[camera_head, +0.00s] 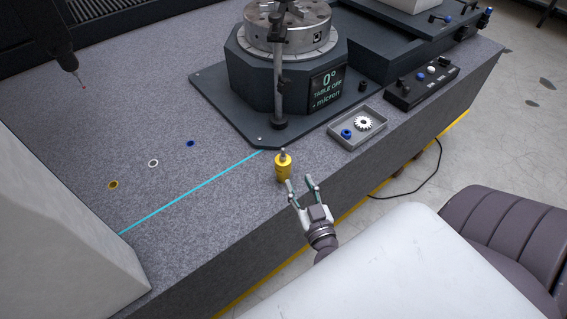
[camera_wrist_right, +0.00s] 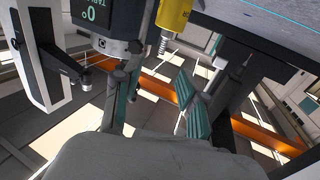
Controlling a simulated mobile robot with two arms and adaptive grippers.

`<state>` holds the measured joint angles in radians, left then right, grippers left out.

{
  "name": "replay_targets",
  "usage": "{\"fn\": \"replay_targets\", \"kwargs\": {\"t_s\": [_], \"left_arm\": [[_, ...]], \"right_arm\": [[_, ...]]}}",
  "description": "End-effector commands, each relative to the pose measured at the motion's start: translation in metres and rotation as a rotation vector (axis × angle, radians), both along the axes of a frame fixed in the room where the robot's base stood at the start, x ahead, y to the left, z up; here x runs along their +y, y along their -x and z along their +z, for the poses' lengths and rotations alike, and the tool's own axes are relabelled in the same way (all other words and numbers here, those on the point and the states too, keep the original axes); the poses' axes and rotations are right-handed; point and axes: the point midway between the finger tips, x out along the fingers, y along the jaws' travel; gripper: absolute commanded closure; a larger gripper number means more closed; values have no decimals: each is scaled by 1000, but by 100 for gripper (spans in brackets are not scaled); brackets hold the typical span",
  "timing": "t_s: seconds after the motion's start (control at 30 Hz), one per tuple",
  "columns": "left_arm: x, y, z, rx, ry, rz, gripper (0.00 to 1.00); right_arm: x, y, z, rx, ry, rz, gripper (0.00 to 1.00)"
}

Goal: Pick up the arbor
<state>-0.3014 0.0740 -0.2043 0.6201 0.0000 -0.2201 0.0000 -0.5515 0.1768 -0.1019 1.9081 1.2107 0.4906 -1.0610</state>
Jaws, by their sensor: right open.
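The arbor looks to be the yellow cylinder with a thin metal stem on top (camera_head: 283,167). It stands upright on the granite bed (camera_head: 215,205) near its front edge. My right gripper (camera_head: 299,181) is open and empty, just in front of the arbor and slightly to its right, with its fingers pointing toward it. In the right wrist view the yellow body (camera_wrist_right: 173,18) shows at the top, beyond the open fingers (camera_wrist_right: 153,88) and not between them. The left gripper is not in view.
A rotary table (camera_head: 265,75) with a vertical post stands behind the arbor. A grey tray (camera_head: 345,141) with a white gear and blue ring lies to the right. Coloured rings (camera_head: 153,163) lie left of the cyan line. A probe (camera_head: 60,45) hangs at upper left.

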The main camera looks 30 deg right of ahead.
Motion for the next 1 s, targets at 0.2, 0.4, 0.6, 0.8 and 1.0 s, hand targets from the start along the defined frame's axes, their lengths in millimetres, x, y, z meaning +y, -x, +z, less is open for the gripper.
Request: {"fn": "replay_targets", "kwargs": {"t_s": [0.2, 0.4, 0.6, 0.8, 1.0], "left_arm": [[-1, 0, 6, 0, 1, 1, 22], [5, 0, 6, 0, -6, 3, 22], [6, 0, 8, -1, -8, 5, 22], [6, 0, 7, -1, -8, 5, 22], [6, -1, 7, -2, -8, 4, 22]], "right_arm": [[-12, -44, 3, -4, 2, 2, 58], [-17, -66, 0, 1, 0, 3, 58], [-22, -84, 3, -2, 1, 4, 58], [-29, -112, 3, -1, 1, 3, 58], [-31, -119, 2, 2, -1, 4, 58]]}}
